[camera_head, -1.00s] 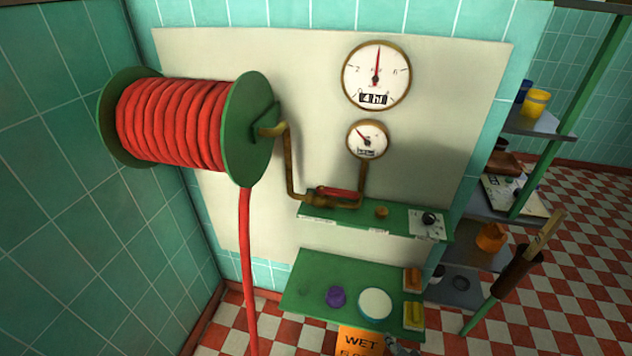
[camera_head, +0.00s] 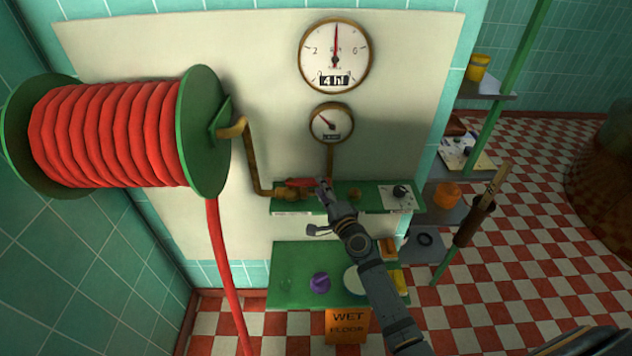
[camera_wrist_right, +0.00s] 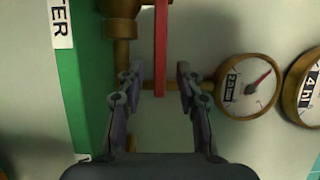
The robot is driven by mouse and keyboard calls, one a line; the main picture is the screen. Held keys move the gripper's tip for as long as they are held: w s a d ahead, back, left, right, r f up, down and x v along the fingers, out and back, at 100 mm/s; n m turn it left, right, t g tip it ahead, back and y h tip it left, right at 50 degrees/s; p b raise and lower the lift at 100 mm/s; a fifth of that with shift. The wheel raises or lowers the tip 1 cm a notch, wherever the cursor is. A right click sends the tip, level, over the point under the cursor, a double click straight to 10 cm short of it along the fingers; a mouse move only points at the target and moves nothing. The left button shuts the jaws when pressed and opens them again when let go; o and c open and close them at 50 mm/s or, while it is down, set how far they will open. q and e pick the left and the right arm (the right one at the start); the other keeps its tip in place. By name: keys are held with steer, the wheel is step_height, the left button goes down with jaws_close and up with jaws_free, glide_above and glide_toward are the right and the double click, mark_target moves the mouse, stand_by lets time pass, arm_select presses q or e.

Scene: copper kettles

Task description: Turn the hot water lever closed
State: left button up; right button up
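The hot water lever is a red bar (camera_head: 301,182) on the brass pipe (camera_head: 263,190) above the upper green shelf. In the right wrist view the lever (camera_wrist_right: 160,48) comes down from the top, and its free end lies between my right gripper's fingers (camera_wrist_right: 160,80). The fingers are open, one on each side of the bar, with a gap to both. In the head view my right gripper (camera_head: 324,187) is at the lever's right end, and the fingers are small there. My left gripper is not in view.
A green reel (camera_head: 206,130) with red hose stands at the left. Two round gauges (camera_head: 335,55) hang on the wall panel. The green shelf (camera_head: 285,205) lies close below the lever. A lower green shelf (camera_head: 290,260) holds a purple item, a white disc and sponges.

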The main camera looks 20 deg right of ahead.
mark_target(308, 182)
steer(key=shift+w+a, duration=0.15)
steer(key=shift+w, duration=1.75)
steer(key=shift+c, duration=0.3)
jaws_close()
